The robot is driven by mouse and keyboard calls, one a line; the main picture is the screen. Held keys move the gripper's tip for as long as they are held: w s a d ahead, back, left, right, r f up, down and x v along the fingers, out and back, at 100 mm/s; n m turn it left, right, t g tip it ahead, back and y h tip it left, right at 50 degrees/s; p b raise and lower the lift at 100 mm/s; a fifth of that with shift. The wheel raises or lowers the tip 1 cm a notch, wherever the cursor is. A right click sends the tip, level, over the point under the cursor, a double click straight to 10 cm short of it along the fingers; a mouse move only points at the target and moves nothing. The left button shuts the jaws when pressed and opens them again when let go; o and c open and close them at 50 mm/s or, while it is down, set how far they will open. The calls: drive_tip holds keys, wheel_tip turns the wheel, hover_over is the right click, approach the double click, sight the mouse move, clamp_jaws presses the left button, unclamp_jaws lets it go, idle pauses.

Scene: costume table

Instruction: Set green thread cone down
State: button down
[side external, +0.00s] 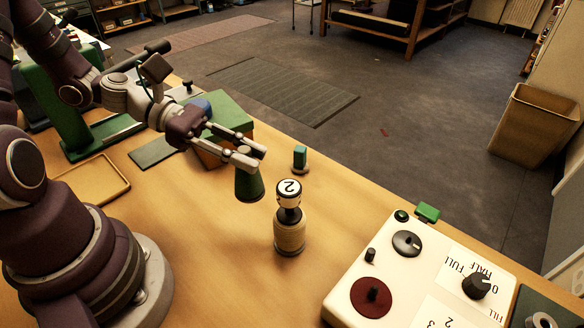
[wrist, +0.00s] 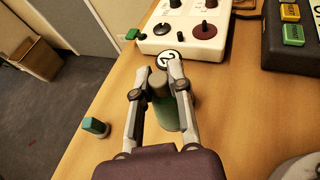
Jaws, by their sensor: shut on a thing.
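The green thread cone (side external: 249,187) hangs narrow end up from my gripper (side external: 253,158), over the wooden table. My gripper is shut on its top. In the side view I cannot tell whether its base touches the table. In the wrist view the cone (wrist: 171,117) shows between the two fingers of my gripper (wrist: 158,82), with its grey-brown top at the fingertips.
A tan bottle-like piece with a white top marked 2 (side external: 289,230) stands just right of the cone. A small teal-topped piece (side external: 300,157) stands behind. A white control panel (side external: 337,298) is at front right. A green-lidded box (side external: 232,112) is behind my gripper. Bare table (side external: 215,270) lies in front.

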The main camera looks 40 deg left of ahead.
drive_tip(key=w+a+r+n+t+y, duration=0.3)
drive_tip(key=w+r+n+t+y, duration=0.45)
drive_tip(key=w, duration=0.45)
drive_tip(key=w+d+f+m+g+h, duration=0.2)
drive_tip(key=d+f, duration=0.1)
drive_tip(key=d, duration=0.3)
drive_tip(key=w+d+f+m+g+h, duration=0.2)
drive_tip(key=d+f+h, duration=0.15)
drive_tip(key=d, duration=0.25)
drive_tip(key=shift+y, duration=0.3)
drive_tip(key=f, duration=0.9)
drive_tip(key=shift+d+f, duration=0.35)
drive_tip(key=shift+f, duration=0.4)
drive_tip(key=c, duration=1.1)
unclamp_jaws()
drive_tip(key=shift+o, duration=0.2)
